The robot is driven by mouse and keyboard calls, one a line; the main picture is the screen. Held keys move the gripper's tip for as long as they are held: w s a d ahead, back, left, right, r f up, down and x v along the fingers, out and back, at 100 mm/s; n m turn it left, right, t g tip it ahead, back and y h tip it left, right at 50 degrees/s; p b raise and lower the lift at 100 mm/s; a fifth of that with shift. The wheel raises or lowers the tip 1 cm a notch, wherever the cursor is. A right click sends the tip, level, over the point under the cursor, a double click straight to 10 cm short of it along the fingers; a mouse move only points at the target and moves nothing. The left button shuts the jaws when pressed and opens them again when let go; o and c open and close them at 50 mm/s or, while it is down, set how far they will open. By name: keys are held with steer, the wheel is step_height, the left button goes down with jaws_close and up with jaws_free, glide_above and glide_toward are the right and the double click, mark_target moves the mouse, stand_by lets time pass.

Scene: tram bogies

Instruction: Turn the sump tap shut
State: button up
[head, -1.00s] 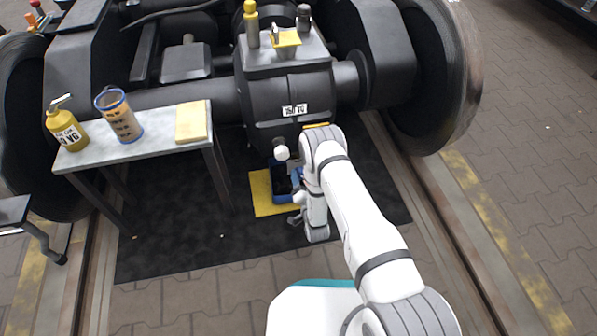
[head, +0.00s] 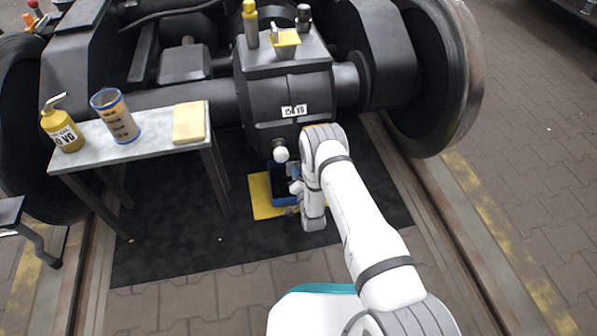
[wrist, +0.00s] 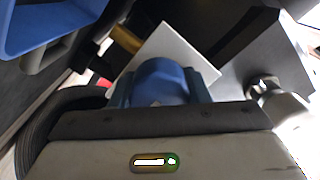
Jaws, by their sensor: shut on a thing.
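My gripper (wrist: 158,88) is at the lower middle of the wrist view, shut on a rounded blue part that seems to be the sump tap's handle. A brass piece (wrist: 125,39) and a small red tip (wrist: 104,82) show beyond it at the left. A pale square plate (wrist: 190,48) lies behind the jaws. In the head view, my white arm reaches down under the black axle gearbox (head: 290,85) and hides the tap. The jaws' tips are not clear there.
A blue tray (head: 281,199) stands on a yellow mat (head: 259,195) below the gearbox; the tray's wall also fills the wrist view's upper left (wrist: 45,25). Wheels flank both sides.

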steer(key=c, duration=0.3)
steer(key=shift+c, duration=0.2)
steer(key=shift+n, duration=0.4)
steer(key=n, duration=0.6)
steer(key=shift+s+a+n, duration=0.1)
steer(key=shift+n, duration=0.2)
steer(key=n, duration=0.4)
steer(key=shift+a+p, duration=0.1)
steer(key=shift+p, duration=0.2)
steer(key=shift+s+a+f+n, duration=0.1)
steer(key=shift+n, duration=2.4)
